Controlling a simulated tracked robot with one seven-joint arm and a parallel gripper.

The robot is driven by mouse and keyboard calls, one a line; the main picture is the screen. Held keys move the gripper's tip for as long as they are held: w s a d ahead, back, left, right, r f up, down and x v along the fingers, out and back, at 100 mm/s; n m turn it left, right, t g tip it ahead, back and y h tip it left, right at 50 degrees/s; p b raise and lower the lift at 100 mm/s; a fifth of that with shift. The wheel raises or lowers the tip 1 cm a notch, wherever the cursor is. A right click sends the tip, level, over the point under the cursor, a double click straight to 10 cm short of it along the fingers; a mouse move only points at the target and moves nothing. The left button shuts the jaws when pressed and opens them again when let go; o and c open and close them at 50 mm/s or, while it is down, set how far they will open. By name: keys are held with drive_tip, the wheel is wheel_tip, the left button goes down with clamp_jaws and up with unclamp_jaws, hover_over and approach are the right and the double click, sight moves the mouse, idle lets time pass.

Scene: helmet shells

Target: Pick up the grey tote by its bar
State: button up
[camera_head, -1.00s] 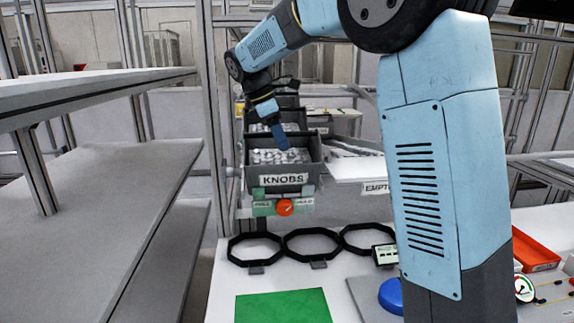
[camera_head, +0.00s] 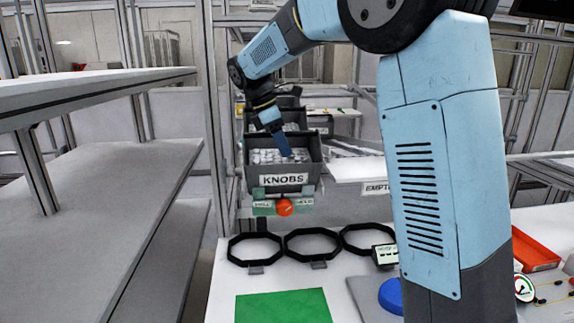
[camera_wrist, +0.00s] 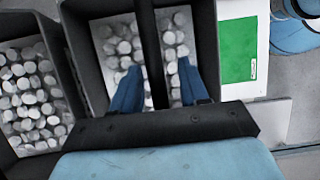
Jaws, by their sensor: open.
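The grey tote (camera_head: 283,179) labelled KNOBS stands at the centre of the head view, filled with pale round knobs. In the wrist view, its dark bar (camera_wrist: 150,45) runs across the open top, with knobs on both sides. My gripper (camera_head: 286,148) reaches down over the tote from above. In the wrist view its two blue fingers (camera_wrist: 160,85) are apart, one on each side of the bar. I see no contact between fingers and bar. The lower finger ends overlap the knobs in the head view.
Another grey tote (camera_wrist: 69,85) with knobs sits close beside it, behind it in the head view. An orange knob (camera_head: 284,207) is on a panel below the front tote. Black rings (camera_head: 312,255) and a green mat (camera_head: 284,306) lie on the near table. Grey shelves (camera_head: 90,200) stand left.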

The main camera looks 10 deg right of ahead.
clamp_jaws()
idle(0.4)
idle(1.1)
